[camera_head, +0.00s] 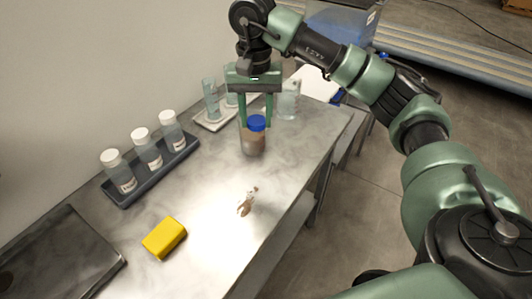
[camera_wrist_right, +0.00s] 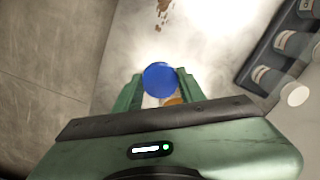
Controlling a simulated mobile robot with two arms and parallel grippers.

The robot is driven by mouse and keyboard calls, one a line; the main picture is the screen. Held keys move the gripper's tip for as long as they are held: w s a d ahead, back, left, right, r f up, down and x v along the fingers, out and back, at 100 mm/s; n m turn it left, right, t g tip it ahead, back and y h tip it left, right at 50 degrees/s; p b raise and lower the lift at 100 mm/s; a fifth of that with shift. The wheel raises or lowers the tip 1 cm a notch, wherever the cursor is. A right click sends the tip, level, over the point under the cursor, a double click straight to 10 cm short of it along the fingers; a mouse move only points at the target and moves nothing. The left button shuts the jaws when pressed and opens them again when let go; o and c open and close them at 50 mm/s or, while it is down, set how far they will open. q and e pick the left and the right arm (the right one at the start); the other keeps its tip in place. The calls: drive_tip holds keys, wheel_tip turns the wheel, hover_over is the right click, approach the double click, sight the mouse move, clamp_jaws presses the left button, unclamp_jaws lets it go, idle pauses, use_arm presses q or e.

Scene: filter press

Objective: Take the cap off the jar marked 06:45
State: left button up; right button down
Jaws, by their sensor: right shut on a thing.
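A clear jar (camera_head: 253,144) with brownish contents stands upright near the right, far part of the bench. Its blue cap (camera_head: 257,123) is at the jar's top; I cannot tell whether it is loosened. No readable mark shows on this jar. My right gripper (camera_head: 256,117) points down from above with its two green fingers on either side of the cap, shut on it. In the right wrist view the blue cap (camera_wrist_right: 159,78) sits between the green fingers (camera_wrist_right: 160,90), with a bit of orange-brown showing below it. My left gripper is out of view.
A dark rack (camera_head: 150,175) holds three white-capped jars, labels too small to read. A tray (camera_head: 215,120) with clear cylinders and a clear beaker (camera_head: 288,100) stand behind. A yellow block (camera_head: 164,238), a brown spill (camera_head: 247,203) and a dark tray (camera_head: 60,255) are in front.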

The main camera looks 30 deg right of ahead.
drive_tip(key=d+r+m, duration=0.2)
drive_tip(key=d, duration=0.2)
drive_tip(key=p, duration=0.2)
hover_over(269, 168)
wheel_tip(269, 168, down, 15)
drive_tip(key=shift+r, duration=0.2)
drive_tip(key=shift+w+f, duration=0.1)
drive_tip(key=shift+f, duration=0.5)
wheel_tip(269, 168, down, 3)
drive_tip(key=shift+f+p, duration=0.15)
drive_tip(key=shift+p, duration=0.2)
drive_tip(key=shift+f, duration=0.35)
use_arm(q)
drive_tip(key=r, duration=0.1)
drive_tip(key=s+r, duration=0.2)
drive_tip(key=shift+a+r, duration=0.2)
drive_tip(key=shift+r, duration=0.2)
